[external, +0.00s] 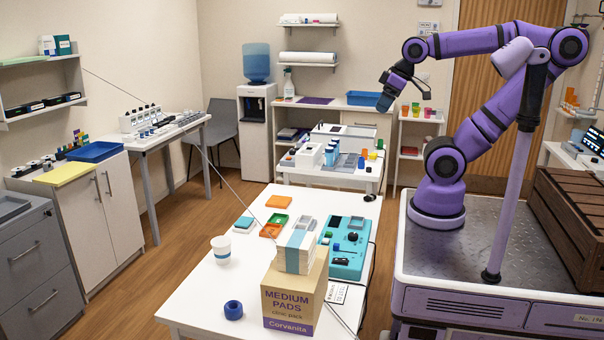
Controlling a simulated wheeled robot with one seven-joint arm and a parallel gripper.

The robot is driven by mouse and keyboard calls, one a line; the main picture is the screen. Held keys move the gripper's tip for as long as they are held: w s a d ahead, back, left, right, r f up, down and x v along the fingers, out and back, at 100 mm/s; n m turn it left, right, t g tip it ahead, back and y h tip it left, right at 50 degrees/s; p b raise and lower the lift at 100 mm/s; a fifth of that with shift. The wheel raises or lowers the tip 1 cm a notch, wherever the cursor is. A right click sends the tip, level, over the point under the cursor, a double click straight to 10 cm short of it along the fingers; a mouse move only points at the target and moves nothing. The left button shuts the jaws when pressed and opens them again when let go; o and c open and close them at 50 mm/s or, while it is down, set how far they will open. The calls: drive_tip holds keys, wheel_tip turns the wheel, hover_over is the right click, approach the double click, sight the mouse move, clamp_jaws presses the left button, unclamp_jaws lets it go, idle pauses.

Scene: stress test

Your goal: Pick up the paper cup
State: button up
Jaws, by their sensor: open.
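The paper cup (221,250) stands upright on the white table (200,300), near its left edge.
A cardboard box marked Medium Pads (292,305) with a banded stack (296,248) on top stands right of the cup. A blue roll (233,310) lies in front. A teal device (347,247) and small trays (274,226) sit behind. Thin dark cables cross the view.

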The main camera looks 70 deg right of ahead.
drive_tip(key=w+a+r+n+g, duration=0.1)
drive_tip(key=w+a+r+n, duration=0.15)
drive_tip(key=w, duration=1.25)
drive_tip(key=n+g, duration=0.4)
drive_tip(key=n, duration=0.4)
hover_over(222, 248)
drive_tip(key=w+d, duration=0.2)
drive_tip(key=d, duration=0.1)
wheel_tip(222, 248, down, 38)
wheel_tip(222, 248, down, 6)
drive_tip(key=shift+w+r, duration=0.15)
drive_tip(key=shift+s+f, duration=0.15)
drive_tip(key=shift+f, duration=1.15)
drive_tip(key=shift+s+f, duration=0.15)
drive_tip(key=shift+f, duration=1.15)
drive_tip(key=c, duration=0.9)
